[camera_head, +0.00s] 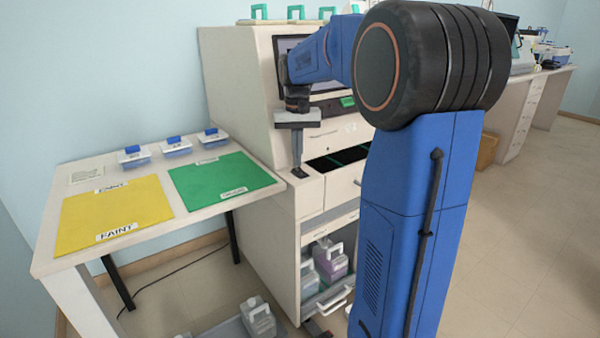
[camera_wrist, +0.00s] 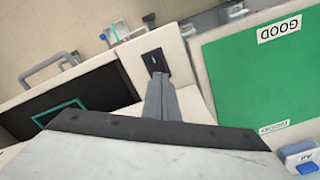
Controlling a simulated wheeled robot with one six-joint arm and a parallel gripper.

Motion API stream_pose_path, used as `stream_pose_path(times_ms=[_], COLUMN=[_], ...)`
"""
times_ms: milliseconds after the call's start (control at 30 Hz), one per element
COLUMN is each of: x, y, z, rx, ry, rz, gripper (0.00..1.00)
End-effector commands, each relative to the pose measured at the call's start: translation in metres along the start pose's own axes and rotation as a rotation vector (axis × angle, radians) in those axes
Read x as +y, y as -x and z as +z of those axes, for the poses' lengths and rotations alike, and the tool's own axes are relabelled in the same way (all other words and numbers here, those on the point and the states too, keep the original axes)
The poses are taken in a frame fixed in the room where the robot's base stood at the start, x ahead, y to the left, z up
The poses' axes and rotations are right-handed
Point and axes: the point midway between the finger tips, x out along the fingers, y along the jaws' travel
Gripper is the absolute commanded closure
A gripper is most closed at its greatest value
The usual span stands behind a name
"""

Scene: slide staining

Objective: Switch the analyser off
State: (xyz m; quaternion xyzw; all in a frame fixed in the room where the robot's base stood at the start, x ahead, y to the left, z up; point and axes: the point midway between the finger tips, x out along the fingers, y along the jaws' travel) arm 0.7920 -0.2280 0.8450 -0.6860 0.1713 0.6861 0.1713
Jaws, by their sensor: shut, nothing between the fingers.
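The analyser (camera_head: 235,75) is a large cream cabinet with a screen, in the middle of the head view. In the wrist view a small black switch plate (camera_wrist: 153,59) with a pale mark sits on a narrow cream ledge of it. My gripper (camera_head: 298,170) points down at that ledge, at the analyser's front left corner. In the wrist view its grey fingers (camera_wrist: 159,78) are shut together and empty, with the tips at the edge of the plate. I cannot tell whether they touch it, or which way the switch is set.
A side table left of the analyser holds a yellow mat (camera_head: 116,212), a green mat (camera_head: 220,181) and blue-lidded boxes (camera_head: 134,156). An open drawer (camera_head: 335,162) is right of my gripper. Bottles (camera_head: 330,260) stand on a shelf below. Open floor lies at right.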

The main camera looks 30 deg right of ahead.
Motion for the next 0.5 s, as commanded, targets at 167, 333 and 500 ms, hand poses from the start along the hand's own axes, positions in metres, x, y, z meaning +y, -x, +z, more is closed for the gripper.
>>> stream_pose_path(times_ms=[167,333,500], x=[0.0000,-0.0001,-0.0001], y=[-0.0015,-0.0036,-0.0056], z=[0.0000,-0.0002,-0.0002], rx=[0.000,0.000,0.000], ry=[0.000,0.000,0.000], rz=[0.000,0.000,0.000], gripper=[1.00,1.00,1.00])
